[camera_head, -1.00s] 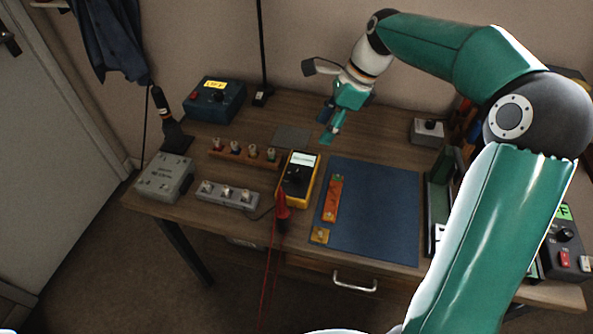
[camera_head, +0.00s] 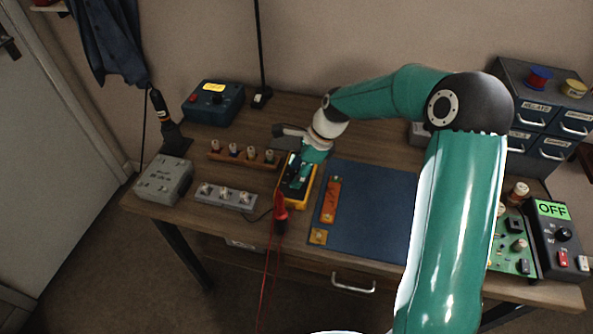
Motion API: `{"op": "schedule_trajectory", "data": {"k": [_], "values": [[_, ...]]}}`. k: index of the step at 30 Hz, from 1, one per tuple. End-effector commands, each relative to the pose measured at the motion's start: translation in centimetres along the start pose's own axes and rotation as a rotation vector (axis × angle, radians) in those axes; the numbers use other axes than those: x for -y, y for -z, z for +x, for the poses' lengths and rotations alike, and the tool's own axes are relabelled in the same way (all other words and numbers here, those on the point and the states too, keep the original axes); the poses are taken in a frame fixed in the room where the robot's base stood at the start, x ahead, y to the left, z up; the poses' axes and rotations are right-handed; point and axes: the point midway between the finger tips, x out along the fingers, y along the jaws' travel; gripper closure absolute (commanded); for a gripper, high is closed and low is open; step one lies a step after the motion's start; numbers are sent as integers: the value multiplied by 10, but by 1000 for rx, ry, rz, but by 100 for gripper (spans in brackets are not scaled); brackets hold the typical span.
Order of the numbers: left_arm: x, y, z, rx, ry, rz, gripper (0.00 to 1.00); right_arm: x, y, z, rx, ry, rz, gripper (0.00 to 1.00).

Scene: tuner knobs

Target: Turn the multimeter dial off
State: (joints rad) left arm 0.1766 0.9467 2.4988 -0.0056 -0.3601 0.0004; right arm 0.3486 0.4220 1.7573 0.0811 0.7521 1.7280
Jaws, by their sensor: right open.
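The yellow and black multimeter (camera_head: 307,198) lies on the workbench, left of the blue mat. My right gripper (camera_head: 294,178) is over it, with its open fingers above the multimeter's face. The gripper hides the display and most of the dial, so I cannot tell where the dial points or whether the fingers touch it. Red probes (camera_head: 280,214) lie at the multimeter's lower end, with leads hanging over the bench's front edge. My left gripper is not in view.
A blue mat (camera_head: 375,205) carries an orange tool (camera_head: 331,199). A grey knob strip (camera_head: 225,197) and a wooden knob rack (camera_head: 243,155) stand left of the multimeter. A grey box (camera_head: 163,181) and a blue box (camera_head: 213,103) are further left. A black box with an OFF label (camera_head: 552,209) stands right.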

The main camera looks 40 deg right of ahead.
Motion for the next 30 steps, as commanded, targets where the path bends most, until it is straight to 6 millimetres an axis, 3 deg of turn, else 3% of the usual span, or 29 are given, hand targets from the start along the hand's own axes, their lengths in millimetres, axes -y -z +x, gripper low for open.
{"op": "schedule_trajectory", "data": {"k": [9, 20, 30], "values": [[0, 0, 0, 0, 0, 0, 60, 0, -1, 4, 0, -1, -2, 44], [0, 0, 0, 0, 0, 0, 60, 0, -2, 4, 0, -1, -3, 100], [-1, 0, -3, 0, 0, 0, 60, 0, -2, 3, 0, -17, -39, 100]]}}
